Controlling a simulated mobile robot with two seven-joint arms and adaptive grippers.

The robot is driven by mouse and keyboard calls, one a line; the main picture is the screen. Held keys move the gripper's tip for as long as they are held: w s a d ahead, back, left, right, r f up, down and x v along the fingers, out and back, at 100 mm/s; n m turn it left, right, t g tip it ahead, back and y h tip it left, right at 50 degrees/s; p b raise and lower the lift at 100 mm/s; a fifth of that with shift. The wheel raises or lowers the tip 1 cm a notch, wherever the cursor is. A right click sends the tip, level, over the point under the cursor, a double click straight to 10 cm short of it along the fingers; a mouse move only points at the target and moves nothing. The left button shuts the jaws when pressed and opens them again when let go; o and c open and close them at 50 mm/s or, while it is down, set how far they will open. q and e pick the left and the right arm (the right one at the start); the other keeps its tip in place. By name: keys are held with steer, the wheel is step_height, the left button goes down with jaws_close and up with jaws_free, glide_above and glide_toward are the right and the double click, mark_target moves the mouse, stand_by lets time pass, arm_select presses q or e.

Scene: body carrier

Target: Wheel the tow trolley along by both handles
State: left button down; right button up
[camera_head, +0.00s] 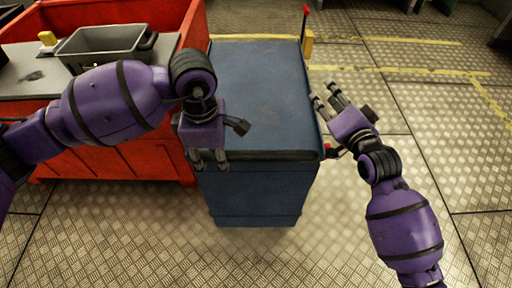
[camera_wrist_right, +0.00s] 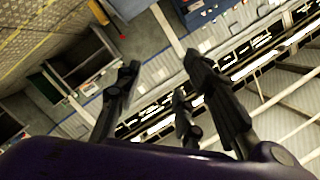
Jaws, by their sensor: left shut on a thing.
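The tow trolley (camera_head: 262,85) is a blue box-shaped cart with a flat, bare top, upright on the floor in the middle of the head view. My left gripper (camera_head: 208,162) is at its near left corner, fingers pointing down and shut. What it grips, likely the left handle, is hidden behind the fingers. A small red and black part (camera_head: 331,151), possibly the right handle, shows at the near right corner. My right gripper (camera_head: 325,98) is open and empty beside the trolley's right edge, beyond that part. Its spread fingers also show in the right wrist view (camera_wrist_right: 163,85).
A red bin or cart (camera_head: 120,150) stands close along the trolley's left side, with a grey tray (camera_head: 103,40) on its grey top. An upright red-tipped post (camera_head: 305,25) rises at the trolley's far right corner. Patterned floor (camera_head: 440,130) to the right and in front is clear.

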steer(key=w+a+r+n+g+y, duration=0.1)
steer(key=w+a+r+n+y, duration=0.15)
steer(key=a+r, duration=0.35)
steer(key=s+a+r+n+g+y, duration=0.1)
steer(key=s+a+n+g+y, duration=0.15)
steer(key=a+n+g, duration=0.65)
steer(key=n+g+h, duration=0.6)
steer(key=n+h, duration=0.3)
steer(key=n, duration=0.4)
glide_above(308, 152)
step_height(308, 152, down, 11)
steer(key=shift+f, duration=0.1)
